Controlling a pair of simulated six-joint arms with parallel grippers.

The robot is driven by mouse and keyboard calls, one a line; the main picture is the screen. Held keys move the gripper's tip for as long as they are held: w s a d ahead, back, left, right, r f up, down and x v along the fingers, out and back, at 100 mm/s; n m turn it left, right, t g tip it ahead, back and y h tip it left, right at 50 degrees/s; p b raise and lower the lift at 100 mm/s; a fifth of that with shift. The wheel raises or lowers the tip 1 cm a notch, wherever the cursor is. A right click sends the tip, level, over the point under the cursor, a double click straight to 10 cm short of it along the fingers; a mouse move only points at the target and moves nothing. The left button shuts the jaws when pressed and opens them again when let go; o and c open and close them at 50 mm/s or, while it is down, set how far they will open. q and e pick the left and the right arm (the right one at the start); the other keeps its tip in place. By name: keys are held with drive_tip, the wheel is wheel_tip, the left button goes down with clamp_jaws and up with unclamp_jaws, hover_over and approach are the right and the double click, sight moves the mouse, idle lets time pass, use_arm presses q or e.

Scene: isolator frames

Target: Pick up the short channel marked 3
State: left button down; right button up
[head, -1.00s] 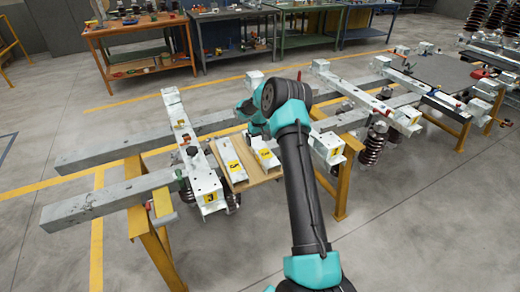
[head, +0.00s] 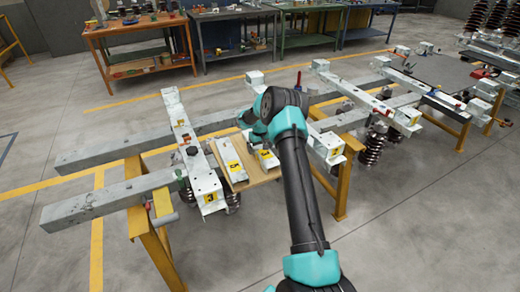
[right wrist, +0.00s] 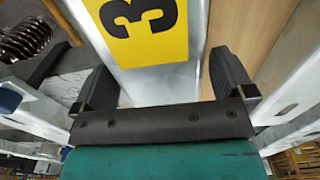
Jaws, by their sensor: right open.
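The short channel marked 3 (right wrist: 155,88) fills the middle of the right wrist view, a white piece with a black 3 on a yellow label. My right gripper (right wrist: 162,62) is open, with one dark finger on each side of this channel. I cannot tell whether the fingers touch it. In the head view, a white short channel with a yellow label (head: 231,160) lies on the left of a wooden board; its number is too small to read. The right gripper's fingers are hidden there by my arm. My left gripper is not in view.
The wooden board (head: 262,176) also carries another labelled short channel (head: 267,159), right of the first. Grey rails (head: 110,201) on yellow trestles support the frames.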

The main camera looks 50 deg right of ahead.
drive_tip(key=c, duration=1.7)
drive_tip(key=shift+w+r, duration=0.1)
drive_tip(key=shift+c, duration=0.3)
drive_tip(key=shift+d+r, duration=0.1)
drive_tip(key=shift+r, duration=4.95)
